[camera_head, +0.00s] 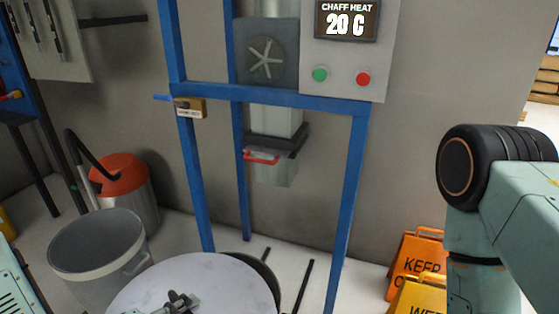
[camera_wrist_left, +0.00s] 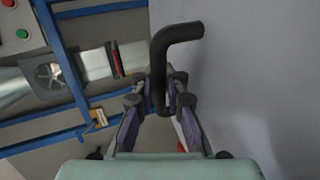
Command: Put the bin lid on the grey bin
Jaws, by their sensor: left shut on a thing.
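The grey bin (camera_head: 62,278) stands on the floor at the left of the head view, with its round mouth open and a handle on its side. The bin lid (camera_head: 225,285) is a pale round disc at the bottom, to the right of the bin and apart from its mouth. My left gripper (camera_head: 176,302) is over the lid, partly cut off by the frame. In the left wrist view it is shut on the lid's black bent handle (camera_wrist_left: 164,75), and the lid's flat face (camera_wrist_left: 255,75) fills the right side. My right gripper is not visible.
A red-topped canister (camera_head: 125,180) with a black hose stands behind the bin. A blue frame (camera_head: 345,190) with a chute rises behind the lid. A dark round rim (camera_head: 262,272) shows behind the lid. Orange floor signs (camera_head: 415,262) stand at the right.

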